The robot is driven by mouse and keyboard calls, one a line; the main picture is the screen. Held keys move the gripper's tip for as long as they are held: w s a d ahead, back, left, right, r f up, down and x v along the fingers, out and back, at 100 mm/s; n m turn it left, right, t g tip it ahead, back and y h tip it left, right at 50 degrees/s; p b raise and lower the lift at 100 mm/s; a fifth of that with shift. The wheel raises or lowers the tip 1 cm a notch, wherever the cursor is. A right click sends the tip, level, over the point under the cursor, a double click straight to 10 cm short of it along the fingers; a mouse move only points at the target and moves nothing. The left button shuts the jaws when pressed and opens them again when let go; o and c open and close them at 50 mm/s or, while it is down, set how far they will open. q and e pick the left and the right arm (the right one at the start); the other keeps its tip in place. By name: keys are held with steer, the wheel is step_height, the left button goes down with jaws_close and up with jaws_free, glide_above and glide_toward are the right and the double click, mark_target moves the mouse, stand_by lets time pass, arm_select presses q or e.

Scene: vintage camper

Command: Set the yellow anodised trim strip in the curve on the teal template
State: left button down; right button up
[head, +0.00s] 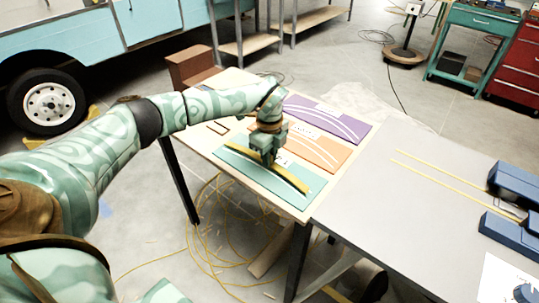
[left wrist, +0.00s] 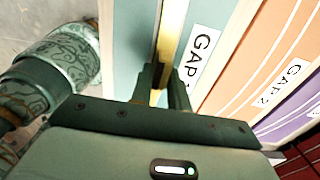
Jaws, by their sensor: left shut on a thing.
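The teal template (head: 258,177) lies on the pale wooden table, nearest its front edge. The yellow trim strip (head: 293,180) runs bowed along the template, past both sides of my left gripper (head: 268,160). In the left wrist view, my left gripper (left wrist: 166,78) is shut on the strip (left wrist: 172,35), which passes between its fingers over the teal template (left wrist: 128,45). I cannot tell whether the strip touches the template or sits just above it. The gripper hides the strip's middle and part of the template. My right gripper is not in view.
Orange (head: 312,150) and purple (head: 328,119) templates lie beyond the teal one. The grey table (head: 385,225) on the right bears two straight yellow strips (head: 440,177) and blue devices (head: 515,187). A brown box (head: 190,68) stands behind. Yellow cable lies on the floor.

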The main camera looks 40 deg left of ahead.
arm_select(q)
steer(key=shift+f, duration=0.65)
stand_by(0.4)
steer(key=c, duration=1.3)
jaws_free()
steer(key=shift+o, duration=0.2)
